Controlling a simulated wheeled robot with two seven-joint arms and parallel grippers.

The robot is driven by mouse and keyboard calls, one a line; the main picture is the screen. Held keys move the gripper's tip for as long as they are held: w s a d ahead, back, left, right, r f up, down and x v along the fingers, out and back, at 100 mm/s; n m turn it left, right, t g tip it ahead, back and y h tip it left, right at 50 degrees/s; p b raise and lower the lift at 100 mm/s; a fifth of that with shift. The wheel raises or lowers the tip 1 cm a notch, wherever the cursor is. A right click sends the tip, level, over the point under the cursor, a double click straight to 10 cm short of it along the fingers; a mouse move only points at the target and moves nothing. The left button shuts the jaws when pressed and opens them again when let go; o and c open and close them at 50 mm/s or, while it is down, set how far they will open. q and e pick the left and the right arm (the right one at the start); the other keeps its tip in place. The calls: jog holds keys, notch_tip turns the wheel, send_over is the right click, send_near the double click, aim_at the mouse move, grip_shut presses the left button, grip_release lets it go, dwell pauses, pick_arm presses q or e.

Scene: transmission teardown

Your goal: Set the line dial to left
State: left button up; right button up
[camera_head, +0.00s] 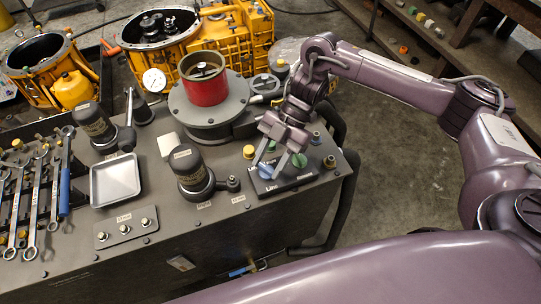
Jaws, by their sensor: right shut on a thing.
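The line dial (266,172) is a blue knob on a small black panel (286,184) at the right end of the bench top. The panel carries a "Line" label at its front edge. My right gripper (269,170) reaches down from the upper right, and its two grey fingers are shut on the blue dial. The fingers hide part of the knob, and I cannot tell which way it points. My left gripper is not in view.
A black bottle-shaped tool (190,169) stands to the left. A red cylinder (204,84) on a round grey base and yellow housings (210,38) stand behind. A grey tray (115,179) and wrenches (38,195) lie further left.

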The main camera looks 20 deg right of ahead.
jog(key=shift+w+a+r+n+g+h+p, duration=0.1)
jog(key=shift+w+r+n+g+h+p, duration=0.1)
jog(key=shift+n+g+h+p, duration=0.6)
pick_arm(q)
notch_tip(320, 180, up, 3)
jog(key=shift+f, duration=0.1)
pick_arm(e)
jog(key=shift+f+n, duration=0.1)
jog(key=shift+n, duration=0.6)
jog(key=shift+f, duration=0.1)
jog(key=o, duration=1)
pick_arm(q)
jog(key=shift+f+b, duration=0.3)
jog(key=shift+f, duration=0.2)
pick_arm(e)
jog(key=shift+v, duration=3.85)
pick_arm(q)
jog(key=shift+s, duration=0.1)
pick_arm(e)
jog(key=shift+f, duration=0.1)
